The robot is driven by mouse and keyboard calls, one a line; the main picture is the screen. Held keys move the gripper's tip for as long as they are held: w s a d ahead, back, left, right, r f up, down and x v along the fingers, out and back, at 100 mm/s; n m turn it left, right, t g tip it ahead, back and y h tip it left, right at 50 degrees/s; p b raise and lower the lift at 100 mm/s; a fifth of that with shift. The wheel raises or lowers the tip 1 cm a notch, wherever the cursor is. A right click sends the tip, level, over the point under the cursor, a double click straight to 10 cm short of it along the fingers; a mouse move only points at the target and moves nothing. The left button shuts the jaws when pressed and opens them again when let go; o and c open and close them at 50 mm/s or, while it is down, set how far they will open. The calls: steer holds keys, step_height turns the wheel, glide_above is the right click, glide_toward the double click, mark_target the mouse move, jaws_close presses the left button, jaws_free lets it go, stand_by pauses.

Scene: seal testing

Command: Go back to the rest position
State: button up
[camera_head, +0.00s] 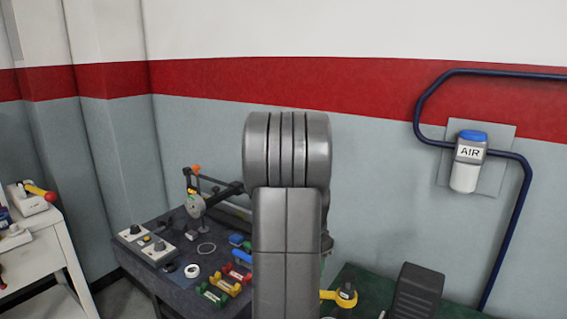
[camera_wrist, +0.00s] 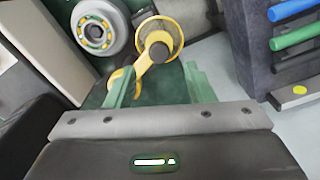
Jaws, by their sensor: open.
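My gripper (camera_wrist: 157,78) shows in the wrist view with its two green fingers apart. Nothing is clamped between them. A yellow part with a dark knob (camera_wrist: 160,48) lies beyond the fingertips, and its lower end passes behind the left finger. In the head view my grey arm fills the middle and hides my gripper. A yellow part (camera_head: 328,295) shows at the right of the arm on a green surface (camera_head: 372,283).
A dark workbench (camera_head: 150,215) left of my arm holds control boxes (camera_head: 158,250), several coloured parts and a fixture (camera_head: 195,205). A white table (camera_head: 50,235) stands at far left. An air unit (camera_head: 468,162) and blue pipe (camera_head: 520,205) are on the wall. A round grey part (camera_wrist: 112,20) is near the fingers.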

step_height(320, 180, down, 6)
steer(key=shift+r, duration=0.25)
steer(key=s+n+p, duration=0.1)
steer(key=s+n, duration=0.3)
steer(key=n, duration=0.1)
steer(key=s+d+n+p, duration=0.1)
steer(key=s+n, duration=0.1)
steer(key=s+d+n, duration=0.1)
steer(key=s+n, duration=0.1)
steer(key=shift+s+p, duration=0.1)
steer(key=shift+p, duration=0.2)
steer(key=s+d+n, duration=0.1)
steer(key=n, duration=0.1)
steer(key=s+d+n+p, duration=0.1)
steer(key=shift+d+n, duration=0.1)
steer(key=shift+n, duration=0.3)
steer(key=shift+s+d+r, duration=0.1)
steer(key=shift+s+d, duration=0.05)
steer(key=shift+d, duration=0.05)
step_height(320, 180, up, 6)
